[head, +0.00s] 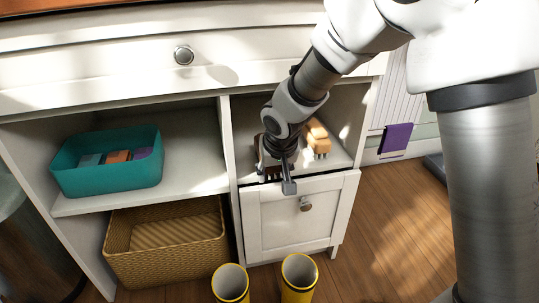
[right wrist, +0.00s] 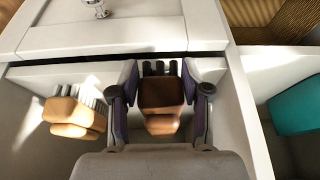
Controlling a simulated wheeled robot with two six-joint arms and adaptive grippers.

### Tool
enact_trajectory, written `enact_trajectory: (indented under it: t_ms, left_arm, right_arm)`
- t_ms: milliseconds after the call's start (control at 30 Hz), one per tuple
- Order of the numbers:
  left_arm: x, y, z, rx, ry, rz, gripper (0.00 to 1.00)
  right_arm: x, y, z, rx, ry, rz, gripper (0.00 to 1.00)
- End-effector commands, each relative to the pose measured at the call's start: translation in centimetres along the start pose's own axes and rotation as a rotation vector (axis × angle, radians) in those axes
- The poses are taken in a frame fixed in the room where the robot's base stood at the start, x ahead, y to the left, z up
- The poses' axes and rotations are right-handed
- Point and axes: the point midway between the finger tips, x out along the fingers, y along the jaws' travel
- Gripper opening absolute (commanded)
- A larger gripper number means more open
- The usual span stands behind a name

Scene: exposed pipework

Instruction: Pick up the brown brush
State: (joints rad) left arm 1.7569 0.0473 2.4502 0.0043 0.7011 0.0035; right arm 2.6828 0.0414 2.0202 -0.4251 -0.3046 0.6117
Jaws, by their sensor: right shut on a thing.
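The brown brush (right wrist: 160,98) is between the fingers of my right gripper (right wrist: 161,92) in the right wrist view, with dark bristles toward the top of the picture. My right gripper is shut on it. In the head view my right gripper (head: 276,172) is inside the right cubby of the white cabinet and hides most of the brown brush. I cannot tell whether the brush still touches the shelf. A lighter tan brush (head: 317,138) lies beside it to the right; it also shows in the right wrist view (right wrist: 75,113). My left gripper is not in view.
A teal bin (head: 107,178) with several coloured items stands in the left cubby, beyond a divider (head: 228,140). A woven basket (head: 165,262) is below. Two yellow cylinders (head: 298,284) stand in front. A drawer (head: 290,225) is under the right cubby.

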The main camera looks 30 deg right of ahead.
Motion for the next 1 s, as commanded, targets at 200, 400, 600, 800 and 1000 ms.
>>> enact_trajectory:
  t_ms: [200, 400, 600, 800, 1000]
  left_arm:
    - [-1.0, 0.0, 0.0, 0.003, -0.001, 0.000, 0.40]
    - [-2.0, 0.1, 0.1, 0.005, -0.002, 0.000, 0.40]
    - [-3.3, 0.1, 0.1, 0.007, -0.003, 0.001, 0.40]
    - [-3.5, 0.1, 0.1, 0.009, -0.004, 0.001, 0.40]
    - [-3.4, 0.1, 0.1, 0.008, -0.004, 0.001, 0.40]
  right_arm:
    - [-2.2, 0.0, 4.9, -0.003, -0.001, 0.001, 0.08]
    - [-4.0, 0.0, 8.7, -0.003, -0.001, 0.002, 0.08]
    - [-5.0, 0.0, 11.3, -0.001, -0.002, 0.001, 0.08]
    - [-5.1, 0.0, 12.2, 0.001, 0.002, 0.000, 0.08]
    - [-5.0, 0.0, 12.2, 0.001, 0.002, -0.001, 0.40]
